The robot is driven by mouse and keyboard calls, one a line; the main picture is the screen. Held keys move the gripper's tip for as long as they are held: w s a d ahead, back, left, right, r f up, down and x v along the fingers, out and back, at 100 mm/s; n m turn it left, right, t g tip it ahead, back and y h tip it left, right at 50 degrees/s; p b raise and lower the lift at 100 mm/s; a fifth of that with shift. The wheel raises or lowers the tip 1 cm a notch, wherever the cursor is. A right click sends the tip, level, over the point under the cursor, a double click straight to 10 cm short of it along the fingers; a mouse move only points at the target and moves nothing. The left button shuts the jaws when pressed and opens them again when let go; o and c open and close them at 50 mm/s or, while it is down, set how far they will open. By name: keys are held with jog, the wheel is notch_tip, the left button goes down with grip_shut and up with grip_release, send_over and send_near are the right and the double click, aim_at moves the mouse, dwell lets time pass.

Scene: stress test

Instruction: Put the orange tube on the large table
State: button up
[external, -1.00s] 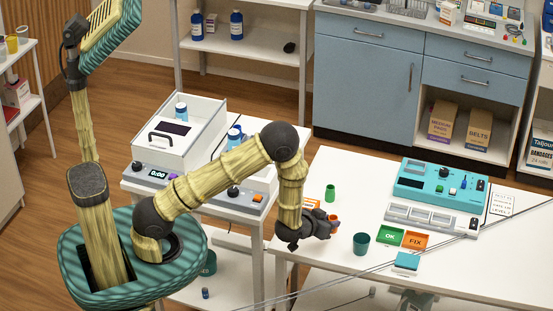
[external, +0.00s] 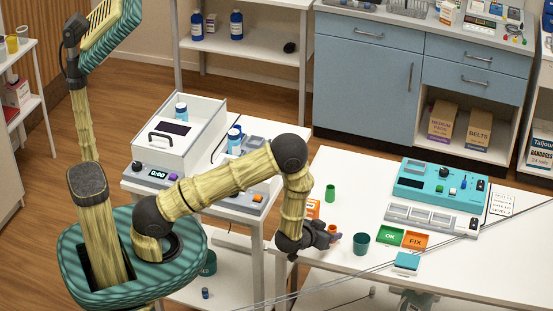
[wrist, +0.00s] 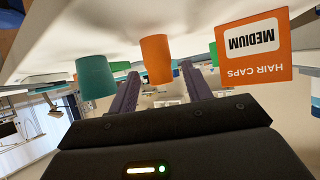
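The orange tube (wrist: 157,56) stands on the white large table (external: 460,262); the wrist view is upside down. In the external view the orange tube (external: 333,228) is mostly hidden by my gripper (external: 331,238). My gripper is low over the table's left end, pointing right. In the wrist view its two purple fingers (wrist: 160,76) are apart, with the orange tube between or just beyond their tips. Gaps show on both sides of the tube, so the gripper is open and not holding it.
A teal cup (external: 361,244) stands close to the right of my gripper. A green tube (external: 330,193) stands behind, and an orange hair caps box (wrist: 255,47) is close by. OK (external: 390,236) and FIX (external: 415,240) mats and a teal device (external: 440,184) lie farther right.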

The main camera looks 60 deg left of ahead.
jog(key=shift+r, duration=0.1)
jog(key=b+v, duration=0.1)
jog(key=v, duration=1.1)
jog(key=shift+d, duration=0.1)
jog(key=s+a+r+m+g+h, duration=0.2)
jog(key=s+r+g, duration=0.2)
jog(key=s+r, duration=0.2)
jog(key=s+a+r+m+g+h, duration=0.2)
jog(key=s+a+r+g, duration=0.1)
jog(key=s+r, duration=0.3)
jog(key=shift+s+r+m+g+h, duration=0.2)
jog(key=shift+s+m+g+h, duration=0.1)
jog(key=shift+s+g, duration=0.5)
jog(key=shift+w+a+f+b, duration=0.1)
jog(key=shift+w+b, duration=0.05)
jog(key=shift+b, duration=0.2)
